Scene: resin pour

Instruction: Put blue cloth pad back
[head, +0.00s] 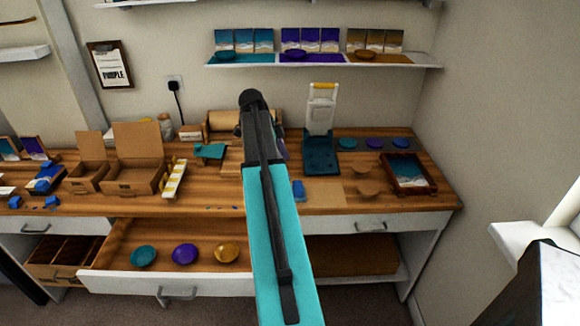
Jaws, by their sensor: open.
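A small blue pad (298,190) lies on the wooden worktop (330,203), just right of my arm and left of a tan mat. Other small blue pieces, which could also be cloth, lie at the worktop's left end (15,202); I cannot tell which is the cloth pad. My teal and black arm rises through the middle of the view, covering part of the worktop. My gripper cannot be made out; it seems hidden behind the arm.
An open drawer (120,262) with teal, purple and gold dishes juts out below. Cardboard boxes (140,165) stand at left. A blue-based stand (321,156), several coloured discs and a framed tray (408,174) fill the right. A shelf (330,64) hangs above.

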